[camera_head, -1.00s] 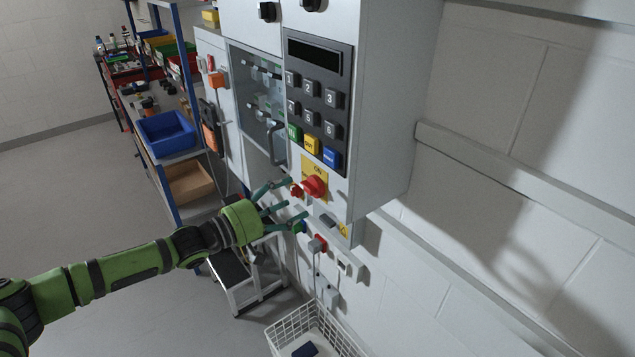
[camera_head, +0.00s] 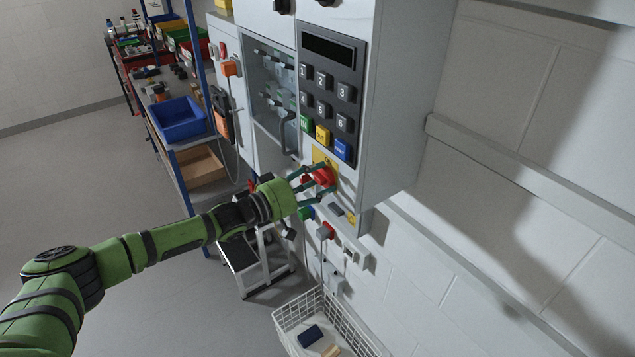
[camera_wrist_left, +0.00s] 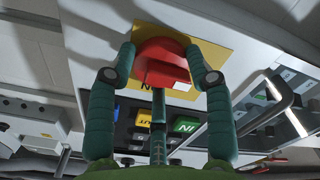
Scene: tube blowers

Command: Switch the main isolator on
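The main isolator is a red rotary knob (camera_head: 324,177) on a yellow plate, below the keypad on the grey cabinet. In the left wrist view the knob (camera_wrist_left: 160,62) sits on its yellow plate (camera_wrist_left: 215,52), and the grip bar lies roughly across the picture. My left gripper (camera_head: 318,181) is at the knob. In the wrist view two of its teal fingers stand on either side of the knob, with a third finger below. The fingers are spread around the knob; whether they touch it I cannot tell. My right gripper is not in view.
The keypad panel (camera_head: 331,92) and a glazed door with a handle (camera_head: 283,130) are close above the knob. Green (camera_head: 306,213) and red (camera_head: 327,231) buttons sit below. A white wire basket (camera_head: 300,316) and a step stool (camera_head: 243,254) stand lower. A shelf with bins is at the left.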

